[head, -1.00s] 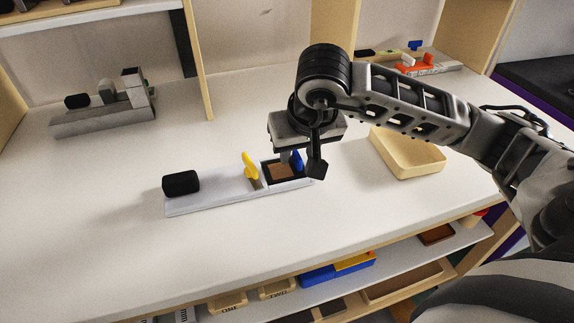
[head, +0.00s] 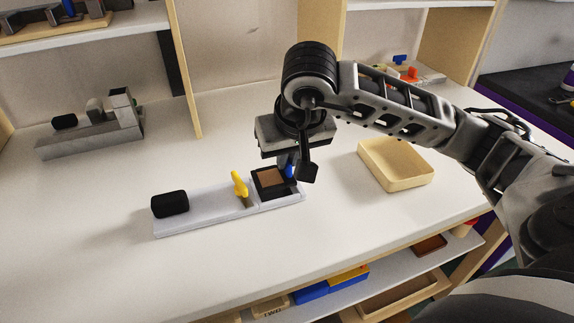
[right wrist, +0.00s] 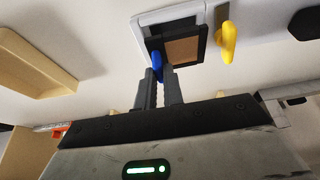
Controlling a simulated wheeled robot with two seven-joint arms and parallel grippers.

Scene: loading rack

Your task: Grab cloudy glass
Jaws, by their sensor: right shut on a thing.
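No plainly cloudy glass stands out; a dark-framed square piece with a brownish centre (head: 269,179) is at the right end of a light grey rack (head: 205,212). I cannot tell whether its centre is glass. In the right wrist view the dark-framed piece (right wrist: 183,48) sits tilted at the tips of the right gripper (right wrist: 164,82), over the rack's pale-rimmed end. My left gripper is out of view.
A yellow piece (head: 240,185) stands left of the framed piece, and a black block (head: 170,204) sits at the rack's left end. An empty cream tray (head: 397,181) lies to the right. A grey stepped fixture (head: 95,142) stands at back left. The tabletop front left is clear.

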